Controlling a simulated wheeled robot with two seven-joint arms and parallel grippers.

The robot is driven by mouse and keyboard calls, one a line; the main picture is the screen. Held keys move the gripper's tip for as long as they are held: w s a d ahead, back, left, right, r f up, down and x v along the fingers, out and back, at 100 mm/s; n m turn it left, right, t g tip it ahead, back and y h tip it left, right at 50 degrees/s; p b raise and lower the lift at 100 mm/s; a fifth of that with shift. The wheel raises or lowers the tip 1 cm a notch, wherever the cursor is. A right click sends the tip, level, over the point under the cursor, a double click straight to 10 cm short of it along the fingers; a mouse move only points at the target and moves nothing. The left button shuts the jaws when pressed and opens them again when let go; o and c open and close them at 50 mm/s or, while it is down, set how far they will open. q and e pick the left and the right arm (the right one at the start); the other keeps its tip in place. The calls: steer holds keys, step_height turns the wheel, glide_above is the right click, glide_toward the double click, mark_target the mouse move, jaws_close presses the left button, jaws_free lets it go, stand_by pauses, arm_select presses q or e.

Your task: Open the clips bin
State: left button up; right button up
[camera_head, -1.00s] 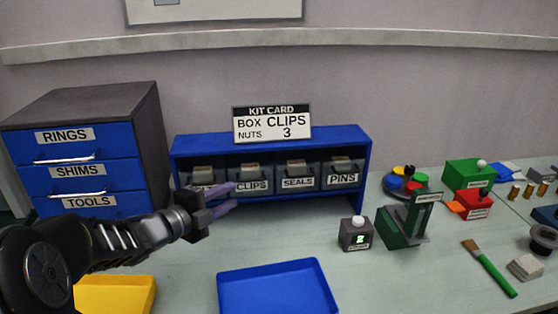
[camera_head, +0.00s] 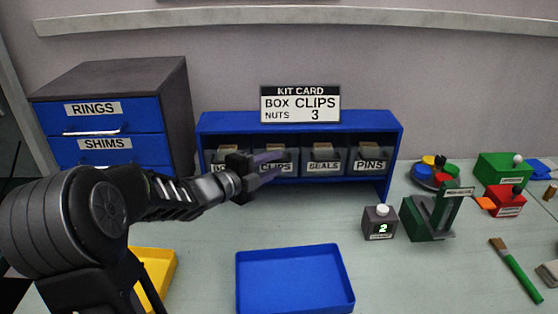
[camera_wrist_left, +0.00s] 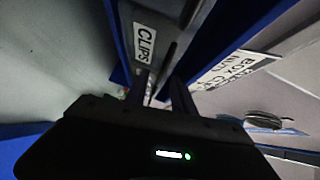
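The clips bin (camera_head: 278,157) is a dark bin with a white CLIPS label, in line with its neighbours in the blue rack (camera_head: 300,120). My left gripper (camera_head: 280,169) is at the front of this bin and partly covers its lower front in the head view. In the left wrist view, the CLIPS label (camera_wrist_left: 145,43) lies just beyond the fingers (camera_wrist_left: 161,90). The fingers stand apart with a gap between them. Whether they touch the bin cannot be told. My right gripper is not in view.
The SEALS bin (camera_head: 323,160) and PINS bin (camera_head: 370,160) sit to the right in the rack. A kit card (camera_head: 300,104) stands on top. A blue tray (camera_head: 295,248) lies in front. A drawer cabinet (camera_head: 110,70) stands at the left. A counter box (camera_head: 380,224) stands right of the tray.

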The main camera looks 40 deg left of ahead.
arm_select(q)
steer(key=shift+w+d+f, duration=0.1)
steer(key=shift+w, duration=0.55)
steer(key=shift+w+d+f, duration=0.1)
steer(key=shift+w, duration=0.55)
jaws_close()
stand_by(0.5)
